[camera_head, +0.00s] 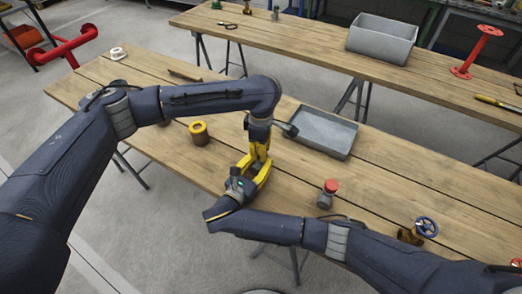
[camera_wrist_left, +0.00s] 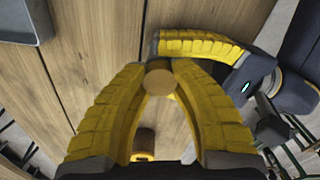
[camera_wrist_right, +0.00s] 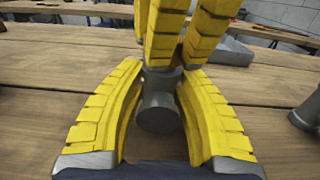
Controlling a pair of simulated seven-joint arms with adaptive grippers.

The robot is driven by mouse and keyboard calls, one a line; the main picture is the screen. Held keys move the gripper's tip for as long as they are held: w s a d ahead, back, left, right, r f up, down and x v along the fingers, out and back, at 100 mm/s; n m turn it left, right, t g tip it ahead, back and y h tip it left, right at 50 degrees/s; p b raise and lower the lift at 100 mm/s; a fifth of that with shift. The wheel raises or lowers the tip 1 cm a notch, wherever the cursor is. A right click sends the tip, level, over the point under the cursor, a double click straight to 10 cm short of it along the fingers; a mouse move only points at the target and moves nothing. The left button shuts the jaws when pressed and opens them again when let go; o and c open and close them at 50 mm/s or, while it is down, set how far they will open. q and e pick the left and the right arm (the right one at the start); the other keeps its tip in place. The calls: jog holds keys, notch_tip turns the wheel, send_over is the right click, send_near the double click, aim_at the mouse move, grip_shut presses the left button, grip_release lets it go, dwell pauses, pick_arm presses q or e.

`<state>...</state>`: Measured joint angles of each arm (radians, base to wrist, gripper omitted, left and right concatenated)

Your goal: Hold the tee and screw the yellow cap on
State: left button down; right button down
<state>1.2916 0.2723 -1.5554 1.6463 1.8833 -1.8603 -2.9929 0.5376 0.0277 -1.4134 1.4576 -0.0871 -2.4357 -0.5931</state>
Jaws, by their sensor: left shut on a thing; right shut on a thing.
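My left gripper (camera_wrist_left: 160,75) points down and is shut on a round, tan-yellow disc, which looks like the yellow cap (camera_wrist_left: 160,83). My right gripper (camera_wrist_right: 158,85) comes in from the side and is shut on a grey pipe fitting, the tee (camera_wrist_right: 158,110), whose round end faces the right wrist camera. In the right wrist view the left fingers (camera_wrist_right: 175,45) stand directly above the tee. In the head view the left gripper (camera_head: 259,152) and right gripper (camera_head: 256,176) meet above the table, hiding cap and tee. Whether the cap touches the tee cannot be told.
On the wooden table (camera_head: 390,190) stand a grey tray (camera_head: 323,133) behind the grippers, a brown cylinder with a yellow ring (camera_head: 199,133) at left, a red-topped grey fitting (camera_head: 328,194) at right and a blue-wheeled valve (camera_head: 425,228) farther right.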

pick_arm(q)
jog(key=c, duration=1.2)
grip_release()
